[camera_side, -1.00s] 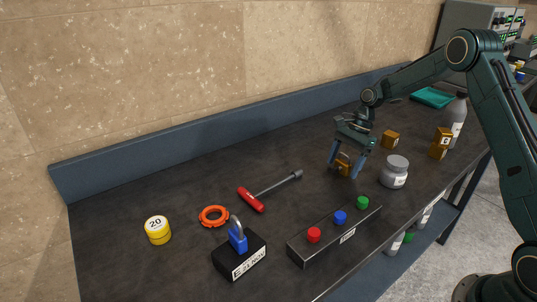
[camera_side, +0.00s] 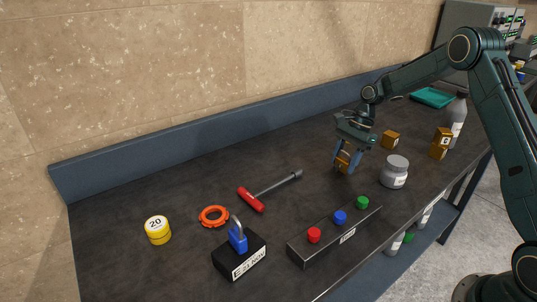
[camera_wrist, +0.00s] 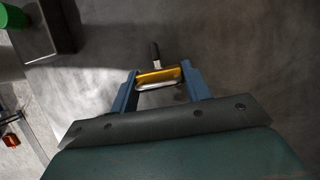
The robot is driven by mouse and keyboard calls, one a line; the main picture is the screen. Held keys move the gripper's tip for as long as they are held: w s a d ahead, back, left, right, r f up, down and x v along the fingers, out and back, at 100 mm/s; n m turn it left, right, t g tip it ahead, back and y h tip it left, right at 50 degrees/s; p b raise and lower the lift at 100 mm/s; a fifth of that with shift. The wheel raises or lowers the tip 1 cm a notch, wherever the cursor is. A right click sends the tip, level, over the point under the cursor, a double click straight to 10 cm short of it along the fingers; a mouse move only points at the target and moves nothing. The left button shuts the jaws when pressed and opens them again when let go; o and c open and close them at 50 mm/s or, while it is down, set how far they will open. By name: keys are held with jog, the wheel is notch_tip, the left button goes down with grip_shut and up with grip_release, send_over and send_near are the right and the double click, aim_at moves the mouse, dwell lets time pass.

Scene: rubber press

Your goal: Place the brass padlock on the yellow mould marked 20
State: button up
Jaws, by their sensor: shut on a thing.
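The brass padlock (camera_side: 343,161) is between the fingers of my gripper (camera_side: 345,164), low over the bench, right of the middle in the side view. In the wrist view the padlock (camera_wrist: 160,76) shows as a gold bar with a dark part above it, and my gripper (camera_wrist: 158,82) is shut on it from both sides. I cannot tell whether the padlock still touches the bench. The yellow mould marked 20 (camera_side: 157,231) is a round pot with a pale top, standing at the left end of the bench, far from my gripper.
A grey jar (camera_side: 395,173) and brass-coloured blocks (camera_side: 390,139) stand right of my gripper. The bench's back left is clear.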

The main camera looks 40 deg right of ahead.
notch_tip(320, 180, up, 9)
jog(key=shift+r, duration=0.15)
dwell(0.4)
jog(key=shift+w+a, duration=0.1)
dwell(0.4)
jog(key=w+a+m, duration=0.1)
jog(key=w+a, duration=0.6)
jog(key=a, duration=0.5)
notch_tip(320, 180, up, 3)
jog(key=m+t, duration=0.2)
jog(key=m, duration=0.2)
send_over(158, 223)
jog(key=d, duration=0.1)
jog(key=shift+n, duration=0.3)
jog(key=shift+s+d+f, duration=0.1)
jog(key=shift+s+f, duration=0.05)
jog(key=shift+f, duration=1.9)
jog(key=shift+s+d+f, duration=0.1)
jog(key=shift+f, duration=1.95)
jog(key=shift+f, duration=0.2)
jog(key=o, duration=1.2)
jog(key=shift+o, duration=0.2)
